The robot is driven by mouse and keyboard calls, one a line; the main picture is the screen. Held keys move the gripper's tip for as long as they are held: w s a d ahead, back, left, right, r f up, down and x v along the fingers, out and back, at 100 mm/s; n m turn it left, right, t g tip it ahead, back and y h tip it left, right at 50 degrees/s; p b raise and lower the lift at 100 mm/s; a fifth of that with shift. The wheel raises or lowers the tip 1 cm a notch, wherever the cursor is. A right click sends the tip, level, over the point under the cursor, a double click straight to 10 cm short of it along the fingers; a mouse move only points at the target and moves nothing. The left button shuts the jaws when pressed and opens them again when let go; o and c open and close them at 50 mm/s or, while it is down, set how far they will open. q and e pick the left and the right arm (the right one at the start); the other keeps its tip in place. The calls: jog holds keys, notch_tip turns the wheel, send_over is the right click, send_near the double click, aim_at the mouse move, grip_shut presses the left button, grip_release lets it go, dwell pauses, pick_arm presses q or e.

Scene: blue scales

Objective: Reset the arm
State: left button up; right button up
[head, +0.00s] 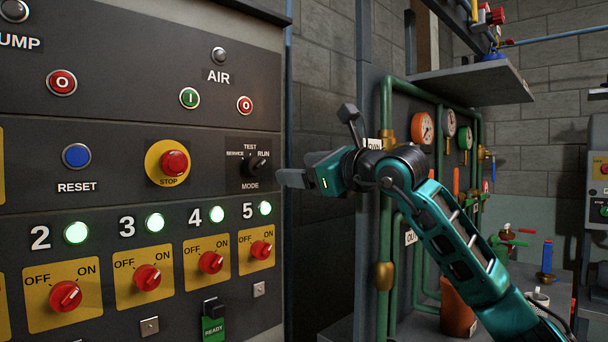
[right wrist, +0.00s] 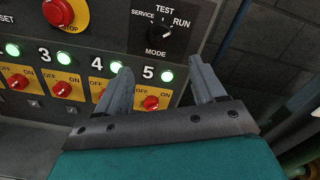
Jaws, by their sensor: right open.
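My right arm, teal and black, comes in from the lower right in the head view. Its gripper (head: 296,178) is beside the right edge of the control panel (head: 110,110), near the mode selector (head: 256,165). In the right wrist view the right gripper (right wrist: 160,82) has its two grey fingers apart, with nothing between them but the panel behind. The mode selector also shows in the right wrist view (right wrist: 157,32), above the fingers. The blue RESET button (head: 76,156) is at the left of the panel. My left gripper is not in view.
Red rotary switches, such as switch 5 (head: 261,250), sit under lit green lamps. A red STOP button (head: 174,163) is on a yellow plate. Green pipes with gauges (head: 422,128) stand behind my right arm. A grey shelf (head: 470,84) juts out above it.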

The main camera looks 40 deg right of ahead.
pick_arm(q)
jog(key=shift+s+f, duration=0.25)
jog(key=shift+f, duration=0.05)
pick_arm(e)
jog(key=a+f+m+g+y+p, duration=0.4)
jog(key=a+f+m+y, duration=0.6)
jog(key=a+f, duration=0.85)
jog(key=s+f+m+t+h+p, duration=0.2)
jog(key=s+f+m+h, duration=0.15)
jog(key=f+m, duration=0.55)
jog(key=s+f+m+t+h+p, duration=0.2)
jog(key=f+m+h, duration=0.2)
jog(key=f+m, duration=0.55)
pick_arm(q)
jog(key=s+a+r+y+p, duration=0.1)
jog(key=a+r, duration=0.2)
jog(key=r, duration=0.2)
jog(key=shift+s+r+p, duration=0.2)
jog(key=shift+p, duration=0.1)
pick_arm(e)
jog(key=s+a+f+m+g+h, duration=0.1)
jog(key=s+a+f+m+g, duration=0.1)
jog(key=s+f+m, duration=0.3)
jog(key=s+a+f+m+g+h, duration=0.1)
jog(key=s+f+m+g, duration=0.4)
jog(key=s+f, duration=0.5)
jog(key=shift+a+f, duration=0.3)
jog(key=shift+a, duration=0.6)
